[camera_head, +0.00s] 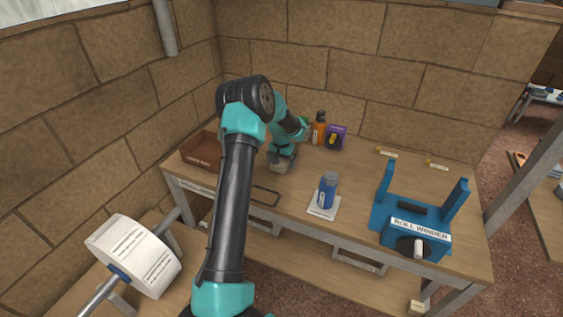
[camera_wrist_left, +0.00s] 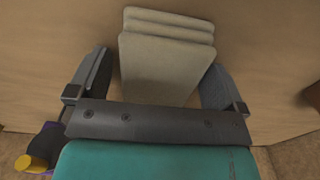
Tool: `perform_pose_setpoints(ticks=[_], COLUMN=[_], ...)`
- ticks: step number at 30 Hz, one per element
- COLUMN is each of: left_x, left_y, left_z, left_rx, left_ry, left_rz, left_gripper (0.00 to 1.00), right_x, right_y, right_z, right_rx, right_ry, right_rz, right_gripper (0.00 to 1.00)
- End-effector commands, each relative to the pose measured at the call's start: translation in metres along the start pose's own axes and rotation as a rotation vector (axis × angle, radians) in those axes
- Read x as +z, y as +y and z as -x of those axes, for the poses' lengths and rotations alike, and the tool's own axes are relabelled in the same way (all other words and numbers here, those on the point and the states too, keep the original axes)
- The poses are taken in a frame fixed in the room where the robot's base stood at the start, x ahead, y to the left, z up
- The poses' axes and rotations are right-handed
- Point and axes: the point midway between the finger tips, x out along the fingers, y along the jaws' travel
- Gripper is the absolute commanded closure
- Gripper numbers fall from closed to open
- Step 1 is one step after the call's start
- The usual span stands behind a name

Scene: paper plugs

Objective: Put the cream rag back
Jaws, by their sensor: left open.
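The cream rag (camera_wrist_left: 165,62) is a folded, layered cloth lying on the wooden table. My left gripper (camera_wrist_left: 157,68) is open, with one finger on each side of the rag in the left wrist view; a gap shows at the right finger, and the left finger is close to the cloth. In the head view the left gripper (camera_head: 281,158) points down at the table, and a little of the cream rag (camera_head: 279,168) shows beneath it. My right gripper is not in view.
A dark rectangular outline (camera_head: 266,196) lies near the front edge. A blue can (camera_head: 326,191) stands on a white pad (camera_head: 323,212). The blue roll winder (camera_head: 412,228) is at right. A brown tray (camera_head: 200,152), orange bottle (camera_head: 319,131) and purple box (camera_head: 337,138) are behind.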

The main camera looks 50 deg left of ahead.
Motion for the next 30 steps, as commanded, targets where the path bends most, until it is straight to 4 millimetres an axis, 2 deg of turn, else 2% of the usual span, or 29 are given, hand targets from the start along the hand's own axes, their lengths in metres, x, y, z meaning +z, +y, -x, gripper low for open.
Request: perform_pose_setpoints(ticks=[5,8,22,30], left_x=[0.000,-0.001,0.000,0.000], left_y=[0.000,0.000,0.000,0.000], left_z=[0.009,0.021,0.104,0.123], left_rx=[0.000,0.000,0.000,0.000], left_ry=[0.001,0.003,0.002,0.001], left_rz=[0.000,0.001,0.000,0.000], left_gripper=[0.03,0.03,0.03,0.03], right_x=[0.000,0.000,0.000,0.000], right_y=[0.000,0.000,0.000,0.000], right_z=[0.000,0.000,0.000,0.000], right_rx=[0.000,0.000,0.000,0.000], right_ry=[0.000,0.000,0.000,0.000], right_rz=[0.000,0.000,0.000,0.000], right_gripper=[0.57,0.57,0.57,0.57])
